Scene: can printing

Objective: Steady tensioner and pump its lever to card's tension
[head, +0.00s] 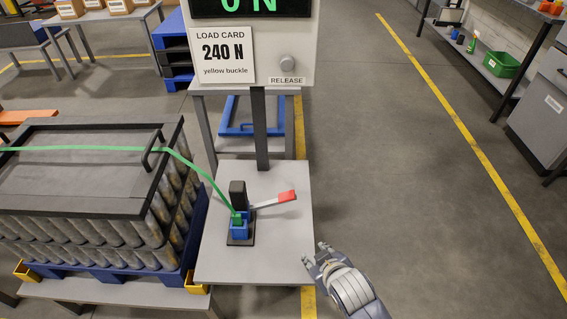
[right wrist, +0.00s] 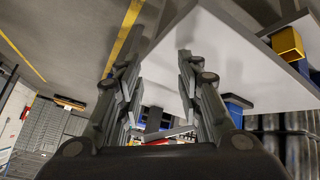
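The tensioner (head: 239,226) is a blue body on a dark base with a black upright block, standing on a light grey table (head: 285,245). Its lever (head: 268,202) slants up to the right and ends in a red grip (head: 286,196). A green strap (head: 200,168) runs from it over the load. The load card (head: 222,56) reads 240 N, yellow buckle; the display (head: 245,8) above shows 0 N. My right gripper (head: 314,254) is at the table's right edge, right of and nearer than the tensioner, apart from the lever. Its fingers (right wrist: 158,62) are spread and empty. My left gripper is out of view.
A black-topped load of cans (head: 110,232) stands on a blue pallet left of the table, with yellow corner pieces (head: 196,284). A RELEASE knob (head: 287,62) is on the display panel, carried by a dark post (head: 260,130). The floor at right is clear.

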